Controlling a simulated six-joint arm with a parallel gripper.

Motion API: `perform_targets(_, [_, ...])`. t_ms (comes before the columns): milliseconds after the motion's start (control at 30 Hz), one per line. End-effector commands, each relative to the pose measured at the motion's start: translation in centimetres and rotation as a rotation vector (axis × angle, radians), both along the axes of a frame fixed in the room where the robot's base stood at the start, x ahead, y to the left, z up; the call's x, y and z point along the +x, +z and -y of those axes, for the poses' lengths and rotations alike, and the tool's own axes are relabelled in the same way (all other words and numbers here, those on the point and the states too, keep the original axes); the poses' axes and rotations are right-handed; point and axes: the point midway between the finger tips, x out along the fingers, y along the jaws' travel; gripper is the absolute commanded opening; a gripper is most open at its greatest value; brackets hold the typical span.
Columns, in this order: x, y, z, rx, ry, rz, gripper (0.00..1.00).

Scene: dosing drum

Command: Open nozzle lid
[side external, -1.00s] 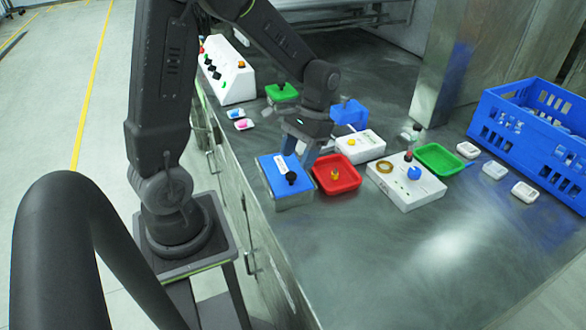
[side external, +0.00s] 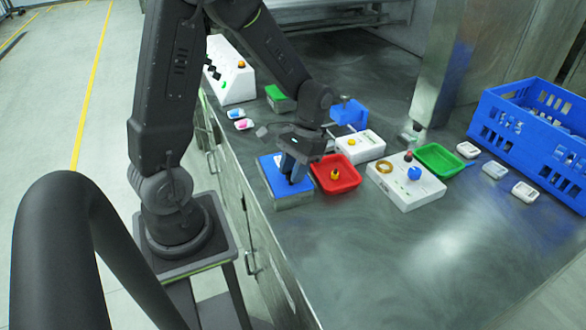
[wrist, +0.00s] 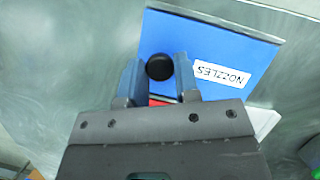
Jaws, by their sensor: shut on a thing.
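The nozzle box has a flat blue lid (side external: 270,170) on a metal-coloured body at the near left edge of the bench. In the wrist view the blue lid (wrist: 235,45) carries a white label reading NOZZLES (wrist: 219,73) and a round black knob (wrist: 159,67). My gripper (side external: 292,180) is down at the lid, its two blue fingers on either side of the knob. In the wrist view my gripper (wrist: 160,72) is shut on the knob. The lid looks seated flat on the box. The knob is hidden by the fingers in the side view.
A red tray (side external: 347,183) with a yellow-topped piece sits just right of the box. A blue crate (side external: 540,150) stands far right. The front right bench is clear.

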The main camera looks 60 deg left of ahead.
Motion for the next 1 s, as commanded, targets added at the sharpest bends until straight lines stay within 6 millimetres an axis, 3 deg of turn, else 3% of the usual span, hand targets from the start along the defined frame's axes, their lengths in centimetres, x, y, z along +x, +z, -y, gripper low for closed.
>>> perform_targets(200, [0.0,0.0,0.0,0.000,0.000,0.001,0.01])
perform_targets(467, [0.1,0.0,-0.3,0.000,0.001,0.001,0.00])
perform_targets(567, [0.3,0.0,-1.7,0.001,0.005,0.002,0.00])
perform_targets(900, [0.9,0.0,-10.6,0.001,0.005,0.002,0.00])
perform_targets(1000, [1.0,0.0,-12.0,0.001,0.004,0.003,0.00])
